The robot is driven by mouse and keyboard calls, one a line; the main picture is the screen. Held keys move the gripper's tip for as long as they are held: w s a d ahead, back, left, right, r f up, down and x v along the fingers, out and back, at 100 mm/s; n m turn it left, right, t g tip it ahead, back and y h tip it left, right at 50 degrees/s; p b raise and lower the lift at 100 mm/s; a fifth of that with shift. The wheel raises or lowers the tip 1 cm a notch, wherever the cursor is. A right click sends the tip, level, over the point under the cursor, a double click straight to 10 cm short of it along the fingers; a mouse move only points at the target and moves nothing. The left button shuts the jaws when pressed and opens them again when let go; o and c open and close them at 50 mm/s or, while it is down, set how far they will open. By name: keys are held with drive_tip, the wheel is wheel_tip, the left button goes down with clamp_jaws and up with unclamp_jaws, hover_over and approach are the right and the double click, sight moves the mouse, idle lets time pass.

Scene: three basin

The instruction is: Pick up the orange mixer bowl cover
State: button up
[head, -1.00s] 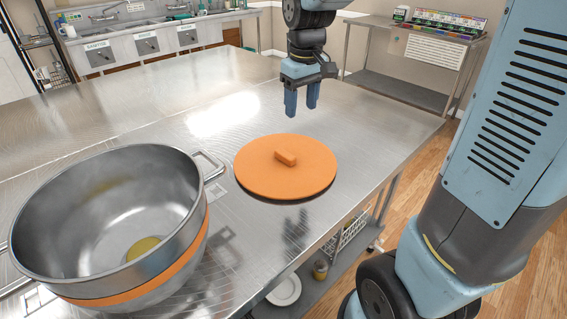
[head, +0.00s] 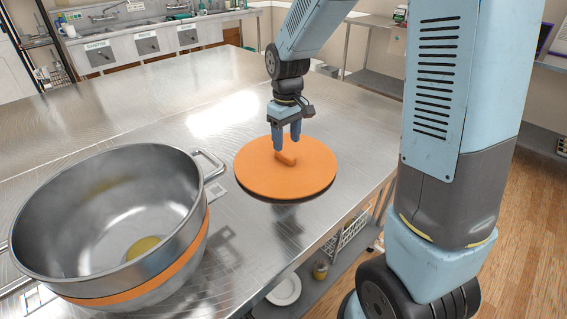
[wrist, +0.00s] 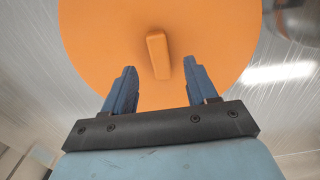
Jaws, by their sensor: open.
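The orange mixer bowl cover (head: 262,178) lies flat on the steel table, with a raised block handle (head: 286,159) at its middle. It also fills the top of the wrist view (wrist: 100,35), where the handle (wrist: 158,55) stands upright in the picture. My gripper (head: 286,145) is over the far part of the cover, pointing down, open and empty. In the wrist view my gripper (wrist: 157,80) has its two blue fingers apart, with the handle lying between and just ahead of their tips. I cannot tell the exact height of the fingertips above the handle.
A large steel mixer bowl (head: 95,185) with an orange band and something yellow inside stands left of the cover on the steel table (head: 150,130). Its side handle reaches near the cover. The table behind is clear. Sinks (head: 130,40) are at the back.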

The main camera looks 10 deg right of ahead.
sight(285, 153)
drive_tip(key=shift+w+a+f, duration=0.1)
drive_tip(key=shift+w+f, duration=0.05)
drive_tip(key=shift+f, duration=1.25)
drive_tip(key=shift+w+a+f, duration=0.1)
drive_tip(key=shift+f, duration=1.25)
drive_tip(key=shift+c, duration=0.2)
clamp_jaws()
